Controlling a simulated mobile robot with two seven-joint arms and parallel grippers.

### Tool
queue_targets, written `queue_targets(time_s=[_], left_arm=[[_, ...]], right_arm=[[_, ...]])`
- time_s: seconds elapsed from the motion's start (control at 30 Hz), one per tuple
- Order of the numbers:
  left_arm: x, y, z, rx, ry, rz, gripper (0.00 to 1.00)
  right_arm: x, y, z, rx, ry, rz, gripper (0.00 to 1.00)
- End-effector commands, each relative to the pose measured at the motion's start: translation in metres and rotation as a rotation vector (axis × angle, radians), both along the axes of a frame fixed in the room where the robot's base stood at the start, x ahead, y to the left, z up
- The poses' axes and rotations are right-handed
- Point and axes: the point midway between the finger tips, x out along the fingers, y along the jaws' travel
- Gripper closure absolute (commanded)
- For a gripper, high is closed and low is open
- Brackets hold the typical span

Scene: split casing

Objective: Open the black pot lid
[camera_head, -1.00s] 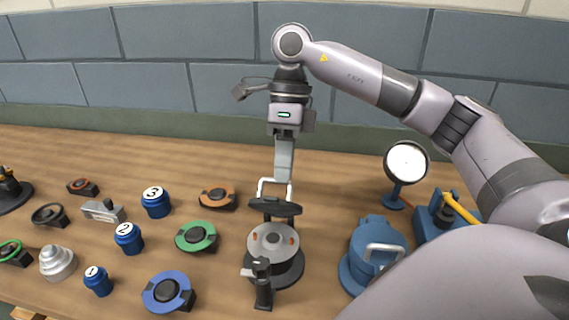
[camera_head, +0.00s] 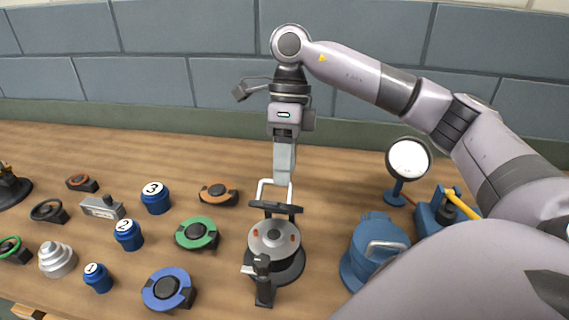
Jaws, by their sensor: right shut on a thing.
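The black pot (camera_head: 274,240) stands on the table in the middle, with a grey inside and small orange parts showing. A dark latch post (camera_head: 263,284) stands at its front. The black lid (camera_head: 277,209) is raised at the back of the pot, seen nearly edge-on, with a pale loop handle (camera_head: 263,190) behind it. My right gripper (camera_head: 284,178) reaches down from above and is shut on the lid handle. Its fingertips are partly hard to make out. My left gripper is not in view.
A blue pot (camera_head: 366,250) with a pale handle stands to the right, near a round lamp (camera_head: 408,160) and a blue fixture (camera_head: 436,214) with a yellow lever. Left are several numbered blue jars (camera_head: 156,199) and round knobs (camera_head: 198,234). The table behind the knobs is clear.

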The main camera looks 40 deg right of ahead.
Motion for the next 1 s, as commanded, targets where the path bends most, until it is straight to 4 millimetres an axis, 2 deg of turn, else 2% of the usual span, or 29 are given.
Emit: queue_targets(time_s=[0.07, 0.3, 0.4, 0.53, 0.83, 0.87, 0.93, 0.97, 1.0], left_arm=[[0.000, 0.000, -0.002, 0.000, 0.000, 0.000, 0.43], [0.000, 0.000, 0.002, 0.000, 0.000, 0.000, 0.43], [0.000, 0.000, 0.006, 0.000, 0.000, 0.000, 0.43], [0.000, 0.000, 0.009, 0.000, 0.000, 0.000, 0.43], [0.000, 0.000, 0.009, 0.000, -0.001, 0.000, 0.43], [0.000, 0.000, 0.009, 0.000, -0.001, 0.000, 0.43], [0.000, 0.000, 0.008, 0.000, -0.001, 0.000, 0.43], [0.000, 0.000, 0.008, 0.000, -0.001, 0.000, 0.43], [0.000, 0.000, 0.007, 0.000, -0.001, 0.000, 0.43]], right_arm=[[0.002, -0.005, 0.003, -0.013, 0.002, -0.007, 0.64], [0.008, -0.011, 0.049, -0.006, -0.003, -0.002, 0.64], [0.009, -0.012, 0.059, -0.005, -0.004, 0.000, 0.64], [0.010, -0.013, 0.066, -0.003, -0.004, 0.002, 0.64], [0.010, -0.013, 0.068, 0.000, -0.004, 0.003, 0.64], [0.010, -0.013, 0.068, 0.000, -0.004, 0.003, 0.71], [0.010, -0.013, 0.067, -0.001, -0.005, 0.001, 0.93], [0.010, -0.012, 0.067, -0.003, -0.004, -0.002, 1.00], [0.009, -0.011, 0.067, -0.006, -0.006, -0.008, 1.00]])
